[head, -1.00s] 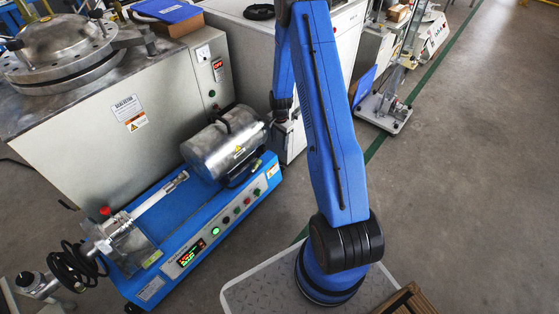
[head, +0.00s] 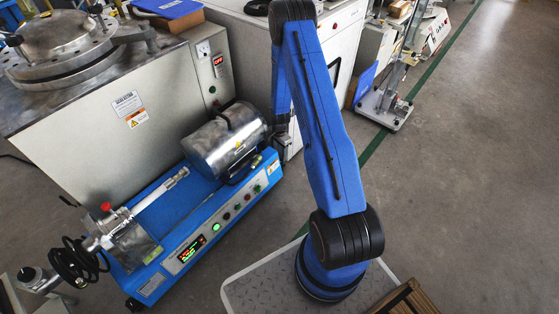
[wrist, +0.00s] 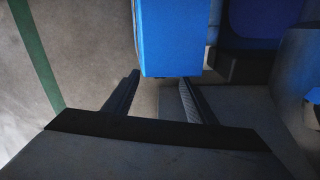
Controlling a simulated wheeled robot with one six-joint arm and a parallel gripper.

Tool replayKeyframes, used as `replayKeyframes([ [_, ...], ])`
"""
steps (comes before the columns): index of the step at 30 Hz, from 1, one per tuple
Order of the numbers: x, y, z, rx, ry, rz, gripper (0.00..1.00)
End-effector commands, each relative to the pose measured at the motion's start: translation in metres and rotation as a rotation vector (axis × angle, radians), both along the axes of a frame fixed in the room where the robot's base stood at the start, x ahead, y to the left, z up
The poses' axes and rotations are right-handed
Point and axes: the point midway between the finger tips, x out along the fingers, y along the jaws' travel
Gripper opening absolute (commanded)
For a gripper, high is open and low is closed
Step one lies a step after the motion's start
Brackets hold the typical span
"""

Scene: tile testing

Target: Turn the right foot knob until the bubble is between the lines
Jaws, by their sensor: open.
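The blue machine (head: 213,222) with a steel drum (head: 226,142) stands on the floor in the head view. A dark foot (head: 133,303) shows under its near left corner. The right foot knob cannot be made out; the right end is partly behind my arm. A small yellowish fitting (head: 257,160) sits near the drum's right end, but I cannot tell any bubble or lines. My gripper (wrist: 159,77) is open, its two dark fingers apart. In the wrist view a blue block (wrist: 172,38), apparently the machine's end, lies just beyond the fingertips. Nothing is visibly held.
A grey cabinet (head: 150,105) stands close behind the machine, and a white cabinet (head: 245,45) stands behind my arm. A wooden crate (head: 405,300) is at the bottom edge. The grey floor (head: 465,190) at right is open, with a green line (head: 400,120) across it.

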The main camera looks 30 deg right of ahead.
Motion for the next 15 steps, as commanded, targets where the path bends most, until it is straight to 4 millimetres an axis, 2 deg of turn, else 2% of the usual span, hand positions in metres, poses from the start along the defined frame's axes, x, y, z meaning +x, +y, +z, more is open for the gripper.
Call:
replayKeyframes([
  [6,-0.001,0.0,-0.034,0.001,0.002,0.0,0.51],
  [15,0.0,0.0,-0.058,0.001,0.0,0.0,0.51],
])
